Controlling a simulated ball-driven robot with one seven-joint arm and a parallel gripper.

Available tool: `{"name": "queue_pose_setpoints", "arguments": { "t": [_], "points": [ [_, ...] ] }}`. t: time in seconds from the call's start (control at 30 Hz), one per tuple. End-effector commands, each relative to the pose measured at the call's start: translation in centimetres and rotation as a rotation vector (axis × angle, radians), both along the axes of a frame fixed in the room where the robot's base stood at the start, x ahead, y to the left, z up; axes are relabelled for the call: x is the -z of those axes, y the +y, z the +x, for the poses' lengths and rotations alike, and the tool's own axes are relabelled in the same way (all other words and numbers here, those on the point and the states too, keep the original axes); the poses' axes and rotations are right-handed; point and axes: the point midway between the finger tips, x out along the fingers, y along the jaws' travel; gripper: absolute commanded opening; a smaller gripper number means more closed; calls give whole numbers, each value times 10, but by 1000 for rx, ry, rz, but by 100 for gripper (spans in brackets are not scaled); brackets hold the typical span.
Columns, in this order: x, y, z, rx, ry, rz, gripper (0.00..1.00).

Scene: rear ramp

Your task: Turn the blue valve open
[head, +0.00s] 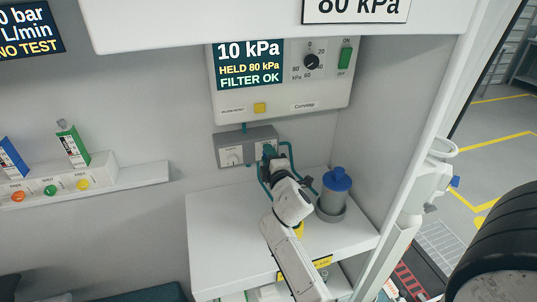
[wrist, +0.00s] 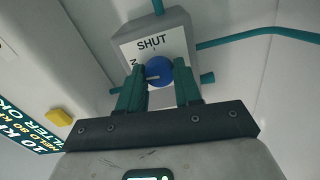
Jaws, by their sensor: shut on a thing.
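The blue valve (wrist: 160,70) is a round knob on a white plate marked SHUT, on a grey box. A pale pointer mark on it points left, towards a partly hidden label of which an "N" shows. My gripper (wrist: 160,88) has its teal fingers shut on the knob from both sides. In the head view my gripper (head: 271,157) is at the right half of the grey valve box (head: 245,138) and hides the knob there. The panel screen (head: 249,62) above reads 10 kPa, HELD 80 kPa, FILTER OK.
A grey canister with a blue lid (head: 338,179) stands on the white shelf (head: 220,225), close right of my arm. Teal tubes (head: 291,152) run beside the valve box. A yellow button (head: 260,107) and green switch (head: 345,57) are on the panel above.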

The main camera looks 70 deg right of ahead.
Motion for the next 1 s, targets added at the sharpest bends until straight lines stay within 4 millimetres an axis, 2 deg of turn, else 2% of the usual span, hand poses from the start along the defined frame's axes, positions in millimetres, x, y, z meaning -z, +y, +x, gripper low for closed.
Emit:
{"name": "queue_pose_setpoints", "arguments": {
  "t": [0.3, 0.77, 0.8, 1.0],
  "points": [
    [1, 1, 0, -1, 78, -64, 3],
    [2, 1, 0, -2, 88, -73, 3],
    [2, 1, 0, -2, 88, -73, 35],
    [1, 1, 0, -1, 87, -73, 54]
  ]
}}
